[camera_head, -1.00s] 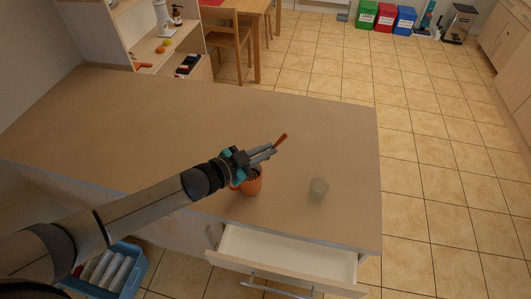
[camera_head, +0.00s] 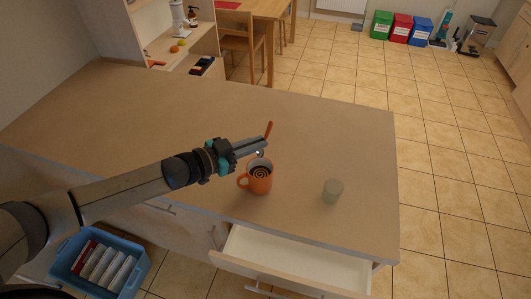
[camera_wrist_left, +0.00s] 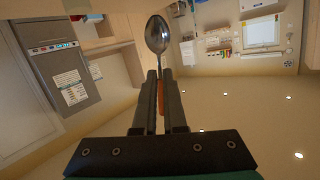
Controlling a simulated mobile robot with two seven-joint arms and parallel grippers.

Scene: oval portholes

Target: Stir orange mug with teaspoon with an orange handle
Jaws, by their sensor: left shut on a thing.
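The orange mug (camera_head: 257,185) stands upright on the counter, its handle to the left. A dark content with a lighter spiral shows inside it. My left gripper (camera_head: 264,144) is shut on the teaspoon, behind and above the mug's rim. The teaspoon's orange handle (camera_head: 269,129) sticks up past the fingertips. In the left wrist view, the metal teaspoon bowl (camera_wrist_left: 157,35) stands out beyond the fingers (camera_wrist_left: 160,80), with some orange handle between them. The spoon appears outside the mug. My right gripper is not in view.
An open, empty-looking drawer (camera_head: 290,258) juts out at the front. A blue crate (camera_head: 133,248) with several items sits below left. The counter behind is clear.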

